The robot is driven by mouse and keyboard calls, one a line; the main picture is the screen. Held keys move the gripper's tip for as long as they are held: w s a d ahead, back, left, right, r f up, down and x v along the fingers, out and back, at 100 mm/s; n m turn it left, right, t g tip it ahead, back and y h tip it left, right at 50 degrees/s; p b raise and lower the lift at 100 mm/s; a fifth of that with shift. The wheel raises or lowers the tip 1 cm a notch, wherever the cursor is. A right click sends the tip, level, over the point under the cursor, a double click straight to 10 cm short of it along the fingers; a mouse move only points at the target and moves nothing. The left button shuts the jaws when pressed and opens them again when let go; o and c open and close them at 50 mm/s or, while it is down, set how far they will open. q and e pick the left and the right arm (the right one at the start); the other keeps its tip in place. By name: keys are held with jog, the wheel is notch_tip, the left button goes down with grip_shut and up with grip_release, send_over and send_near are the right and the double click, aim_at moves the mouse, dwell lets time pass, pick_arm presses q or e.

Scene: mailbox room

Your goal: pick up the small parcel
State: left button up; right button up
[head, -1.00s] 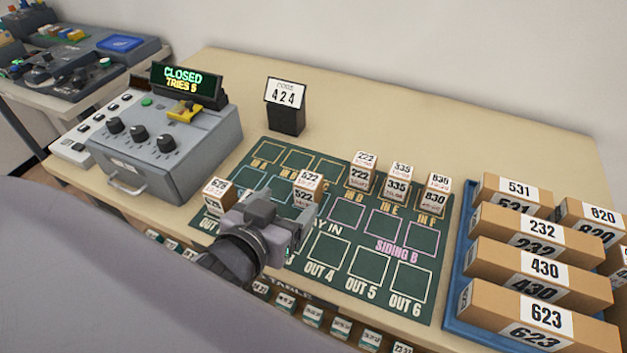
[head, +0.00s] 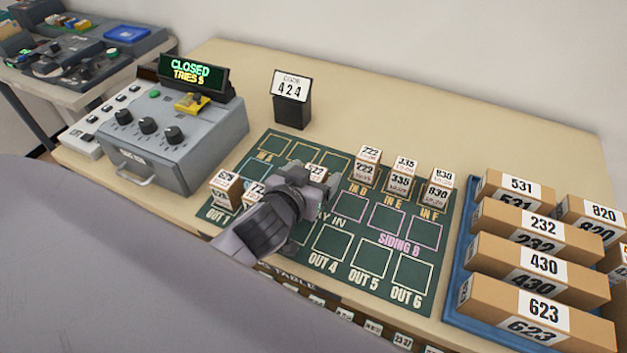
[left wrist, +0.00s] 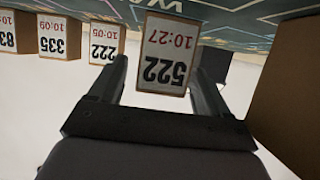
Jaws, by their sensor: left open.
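Several small white-and-brown parcels stand on the green mat (head: 328,262). The one labelled 522 (head: 317,172) is partly hidden by my left gripper (head: 312,186) in the head view. In the left wrist view, which is upside down, parcel 522 (left wrist: 163,60) stands in front of and between the two open fingers, with a visible gap at the left finger. I cannot tell how deep it sits between them. Parcels 222 (head: 366,172), 335 (head: 401,182) and 830 (head: 437,194) stand to its right. My right gripper is not in view.
A small parcel (head: 226,186) and a partly hidden one (head: 255,191) stand left of the gripper. A brown box face (left wrist: 290,95) is close at the wrist view's right. A code sign (head: 291,100), grey console (head: 175,140) and blue tray (head: 452,310) of long boxes surround the mat.

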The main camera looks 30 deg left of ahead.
aim_at(314, 172)
pick_arm(q)
jog(key=shift+w+f, duration=0.1)
jog(key=shift+w, duration=0.1)
jog(key=c, duration=1.1)
notch_tip(314, 172, up, 20)
